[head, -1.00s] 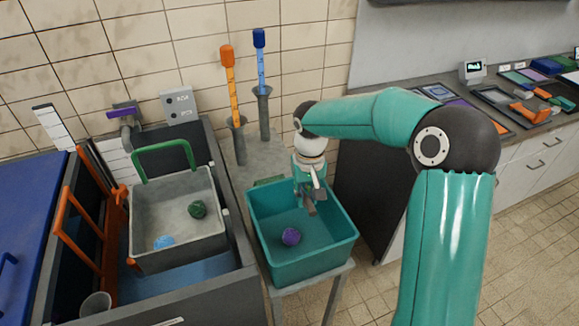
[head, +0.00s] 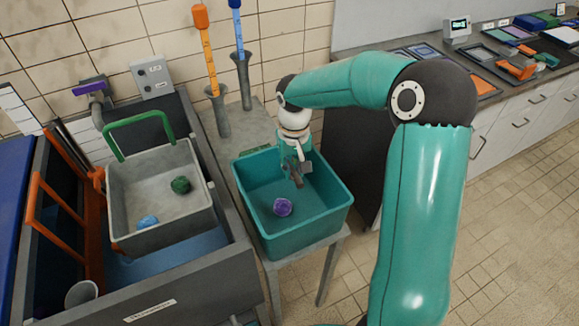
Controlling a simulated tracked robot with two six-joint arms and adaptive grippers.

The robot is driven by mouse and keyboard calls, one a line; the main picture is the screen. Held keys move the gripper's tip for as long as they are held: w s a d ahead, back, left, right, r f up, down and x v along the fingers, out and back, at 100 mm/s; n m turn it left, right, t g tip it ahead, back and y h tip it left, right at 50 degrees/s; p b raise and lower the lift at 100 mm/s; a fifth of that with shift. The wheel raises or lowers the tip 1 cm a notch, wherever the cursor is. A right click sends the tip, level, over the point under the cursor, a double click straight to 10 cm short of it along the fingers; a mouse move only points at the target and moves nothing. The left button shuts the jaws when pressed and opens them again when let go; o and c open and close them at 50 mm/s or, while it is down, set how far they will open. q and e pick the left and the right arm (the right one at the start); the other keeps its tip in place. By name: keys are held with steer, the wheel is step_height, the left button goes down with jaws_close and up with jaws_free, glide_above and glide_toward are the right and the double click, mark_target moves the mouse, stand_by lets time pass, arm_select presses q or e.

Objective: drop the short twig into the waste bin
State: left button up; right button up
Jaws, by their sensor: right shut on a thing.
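My right gripper (head: 296,171) hangs down over the teal bin (head: 315,224), which seems to be the waste bin, near its back right part. It is shut on a small brown piece, the short twig (head: 298,181), whose end shows below the fingers. The twig appears within the outline of the bin's opening; its exact height above the floor of the bin is hard to tell. A purple crumpled ball (head: 283,207) lies on the bin's floor, apart from the gripper. My left gripper is out of view.
A grey basket (head: 137,182) with a green handle stands in the sink at left, holding a green ball (head: 180,185) and a blue lump (head: 148,222). Orange and blue tools stand in grey holders (head: 217,105) behind the bin. A counter with trays is at right.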

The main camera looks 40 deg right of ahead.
mark_target(293, 171)
steer(key=o, duration=0.9)
step_height(293, 171, up, 12)
stand_by(0.3)
steer(key=shift+f, duration=0.1)
stand_by(0.3)
